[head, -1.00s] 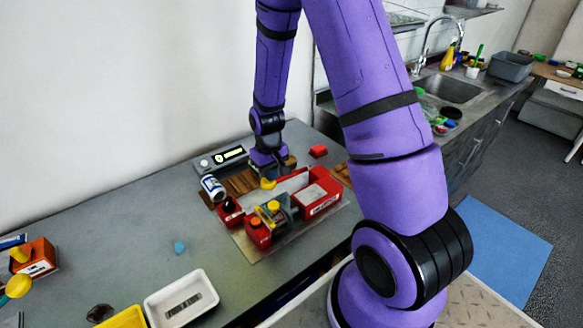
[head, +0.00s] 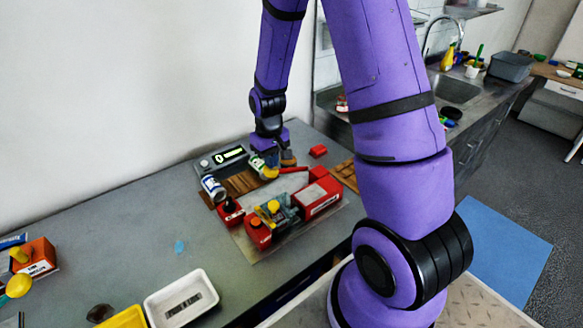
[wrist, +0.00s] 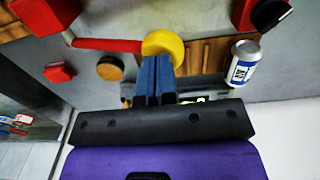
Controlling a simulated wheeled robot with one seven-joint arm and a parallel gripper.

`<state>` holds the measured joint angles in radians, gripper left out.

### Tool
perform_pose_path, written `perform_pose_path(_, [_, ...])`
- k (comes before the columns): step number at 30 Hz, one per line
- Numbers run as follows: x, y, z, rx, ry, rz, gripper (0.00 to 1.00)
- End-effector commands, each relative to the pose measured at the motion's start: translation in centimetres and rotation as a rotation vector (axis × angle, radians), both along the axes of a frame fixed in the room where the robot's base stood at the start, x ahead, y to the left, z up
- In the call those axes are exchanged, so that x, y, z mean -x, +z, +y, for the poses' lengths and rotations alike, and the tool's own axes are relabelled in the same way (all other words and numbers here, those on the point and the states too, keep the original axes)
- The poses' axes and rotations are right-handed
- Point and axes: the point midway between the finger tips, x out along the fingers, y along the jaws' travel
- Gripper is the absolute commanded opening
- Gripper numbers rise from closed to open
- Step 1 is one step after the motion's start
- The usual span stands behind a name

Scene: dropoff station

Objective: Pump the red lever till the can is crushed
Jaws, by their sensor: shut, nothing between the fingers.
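The red lever (wrist: 108,45) ends in a yellow knob (wrist: 163,44) and runs left from it in the wrist view. In the head view the knob (head: 271,174) is at the far side of the red press (head: 316,197). My gripper (wrist: 157,60) is shut and empty, its blue fingertips against or just in front of the knob; I cannot tell if they touch. In the head view my gripper (head: 272,160) is just above the knob. A white and blue can (head: 213,187) stands left of the press and looks uncrushed; it also shows in the wrist view (wrist: 243,64).
A grey box with a lit display (head: 222,158) stands behind the can. A red block (head: 318,151) lies right of my gripper. A white tray (head: 205,283) and an orange box (head: 38,257) are at the near left. The counter between them and the press is mostly clear.

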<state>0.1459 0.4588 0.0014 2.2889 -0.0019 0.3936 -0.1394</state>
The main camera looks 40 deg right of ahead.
Motion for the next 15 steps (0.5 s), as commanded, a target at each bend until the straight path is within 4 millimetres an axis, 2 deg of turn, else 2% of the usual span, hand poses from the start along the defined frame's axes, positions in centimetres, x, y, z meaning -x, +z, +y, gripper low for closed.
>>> perform_pose_path(8, [0.0,-0.7,0.1,0.000,0.000,0.002,0.00])
perform_pose_path(15, [0.0,-2.3,0.5,0.000,0.000,0.003,0.00])
